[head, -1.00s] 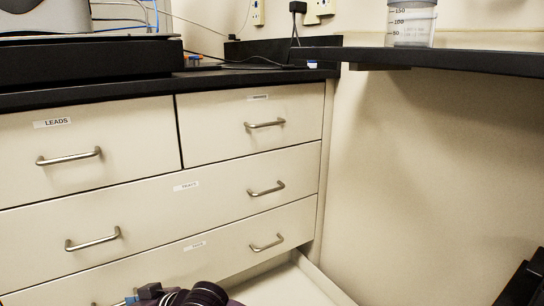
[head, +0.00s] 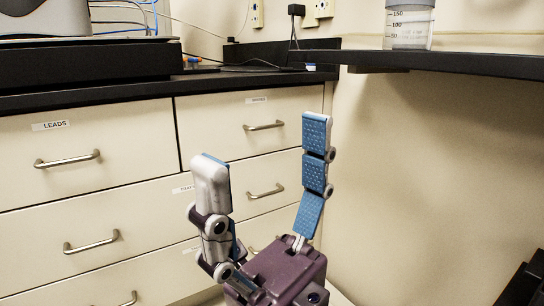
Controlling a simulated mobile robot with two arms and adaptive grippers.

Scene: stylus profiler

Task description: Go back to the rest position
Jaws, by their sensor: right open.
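My right gripper (head: 263,143) rises from the bottom of the head view, in front of the drawer cabinet (head: 90,195). Its two fingers point up and stand wide apart, with blue pads on the inner faces and nothing between them. Its purple palm hides part of the lower drawers and most of the area at the bottom centre. My left gripper is not in view.
The cabinet has several cream drawers with metal handles, one labelled LEADS. A dark counter (head: 80,100) runs above them. A beaker (head: 408,28) stands on a black shelf (head: 440,62) at upper right.

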